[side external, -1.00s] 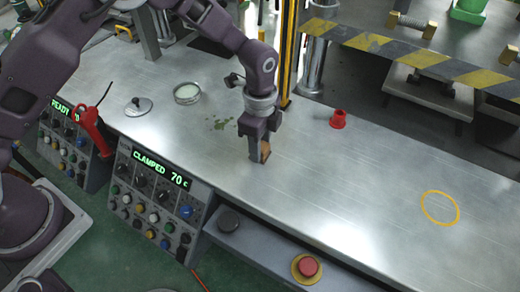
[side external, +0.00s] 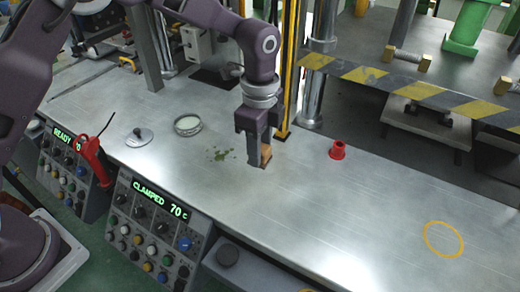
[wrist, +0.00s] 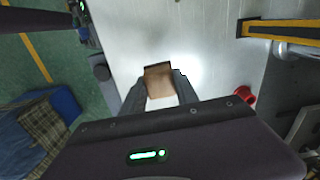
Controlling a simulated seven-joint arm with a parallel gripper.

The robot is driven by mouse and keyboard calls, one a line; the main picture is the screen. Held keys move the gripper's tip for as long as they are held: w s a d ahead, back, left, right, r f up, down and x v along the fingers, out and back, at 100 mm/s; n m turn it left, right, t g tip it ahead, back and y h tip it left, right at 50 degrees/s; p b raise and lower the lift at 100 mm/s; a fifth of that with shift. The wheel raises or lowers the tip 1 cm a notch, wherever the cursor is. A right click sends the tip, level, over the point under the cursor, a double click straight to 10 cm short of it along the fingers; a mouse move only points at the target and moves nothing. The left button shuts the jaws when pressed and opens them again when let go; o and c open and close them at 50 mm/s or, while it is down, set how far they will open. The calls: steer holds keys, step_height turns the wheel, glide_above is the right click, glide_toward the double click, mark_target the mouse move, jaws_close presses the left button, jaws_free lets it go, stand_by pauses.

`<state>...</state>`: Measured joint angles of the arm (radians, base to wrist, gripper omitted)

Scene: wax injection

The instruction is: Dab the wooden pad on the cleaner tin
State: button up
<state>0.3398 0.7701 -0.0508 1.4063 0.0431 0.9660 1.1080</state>
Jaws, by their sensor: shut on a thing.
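My gripper (side external: 260,158) is shut on the wooden pad (side external: 266,154), a small brown block. In the side external view it is low over the metal table; whether the pad touches the table I cannot tell. In the wrist view the pad (wrist: 158,80) sits between the two fingers (wrist: 160,92), with a pale lower edge. The cleaner tin (side external: 187,124), a round open tin with pale contents, stands on the table to the left of my gripper, and its lid (side external: 138,137) lies further left. A green spill (side external: 219,154) lies between the tin and my gripper.
A red cup-like piece (side external: 337,150) stands right of my gripper. A yellow-black post (side external: 287,80) rises just behind it, and a striped beam (side external: 400,84) crosses the back right. A yellow ring (side external: 443,239) marks clear table at right. Control boxes (side external: 150,220) line the front edge.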

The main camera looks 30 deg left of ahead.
jaws_close()
steer(key=shift+w+a, duration=0.2)
steer(key=shift+a, duration=0.15)
steer(key=w+a+n, duration=0.2)
steer(key=a+n, duration=0.1)
steer(key=a, duration=0.7)
steer(key=w+a+f+n, duration=0.1)
steer(key=w+a+n, duration=0.2)
steer(key=a, duration=0.7)
steer(key=w+a+f+n, duration=0.1)
steer(key=w+a+n, duration=0.2)
steer(key=a, duration=0.7)
steer(key=shift+a, duration=0.2)
steer(key=shift+f, duration=2.5)
